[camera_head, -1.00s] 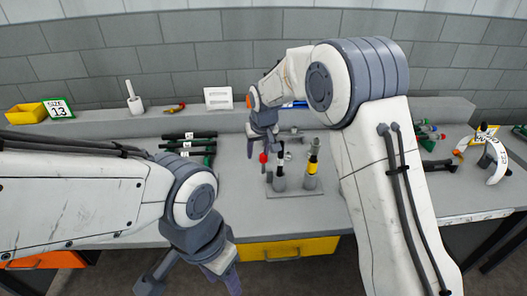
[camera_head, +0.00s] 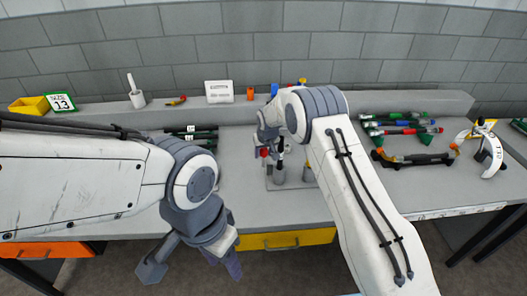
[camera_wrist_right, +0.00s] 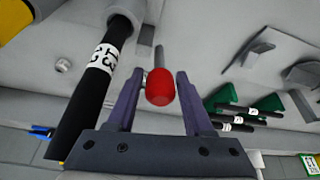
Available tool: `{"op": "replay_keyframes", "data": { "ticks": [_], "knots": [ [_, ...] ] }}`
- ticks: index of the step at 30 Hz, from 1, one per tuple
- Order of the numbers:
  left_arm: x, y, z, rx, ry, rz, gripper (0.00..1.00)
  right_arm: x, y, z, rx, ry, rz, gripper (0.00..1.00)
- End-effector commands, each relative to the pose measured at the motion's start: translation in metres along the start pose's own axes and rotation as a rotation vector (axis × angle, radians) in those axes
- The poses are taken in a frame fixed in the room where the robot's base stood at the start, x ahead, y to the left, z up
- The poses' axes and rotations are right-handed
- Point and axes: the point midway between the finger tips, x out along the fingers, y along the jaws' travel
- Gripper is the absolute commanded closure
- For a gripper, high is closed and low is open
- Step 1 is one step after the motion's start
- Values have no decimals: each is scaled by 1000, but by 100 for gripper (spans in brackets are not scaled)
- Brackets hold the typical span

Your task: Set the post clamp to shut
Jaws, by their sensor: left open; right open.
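The post clamp's red knob (camera_wrist_right: 160,87) on its grey lever sits between the spread fingers of my right gripper (camera_wrist_right: 158,100) in the right wrist view. No firm grip on it shows. In the head view the red knob (camera_head: 264,153) is small, and my right gripper (camera_head: 271,148) is over the clamp. The clamp's grey base plate (camera_head: 280,187) is partly hidden by my right arm. A black rod with a white number label (camera_wrist_right: 100,75) stands beside the gripper in the right wrist view. My left gripper (camera_head: 195,265) is open and empty in front of the bench.
Black tools with green parts (camera_head: 190,135) lie left of the clamp. More red and green tools (camera_head: 400,130) lie at the right, near a white curved stand (camera_head: 490,152).

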Motion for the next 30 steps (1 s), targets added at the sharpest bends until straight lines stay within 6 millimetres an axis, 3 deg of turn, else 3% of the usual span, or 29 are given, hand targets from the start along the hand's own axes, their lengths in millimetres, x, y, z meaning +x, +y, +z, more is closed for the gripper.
{"op": "replay_keyframes", "data": {
  "ticks": [9, 13, 14, 30],
  "knots": [
    [0, 0, 0, 0, 0, 0, 50, 2, 0, 0, 0, 1, 0, 48],
    [0, 0, 0, 0, 0, 0, 50, 2, 0, 0, 0, 1, 0, 98],
    [0, 0, 0, 0, 0, 0, 50, 2, 0, 0, 0, 1, 0, 100],
    [-1, 0, 0, 0, 0, 0, 50, 2, 0, 0, 0, 0, 0, 100]
  ]
}}
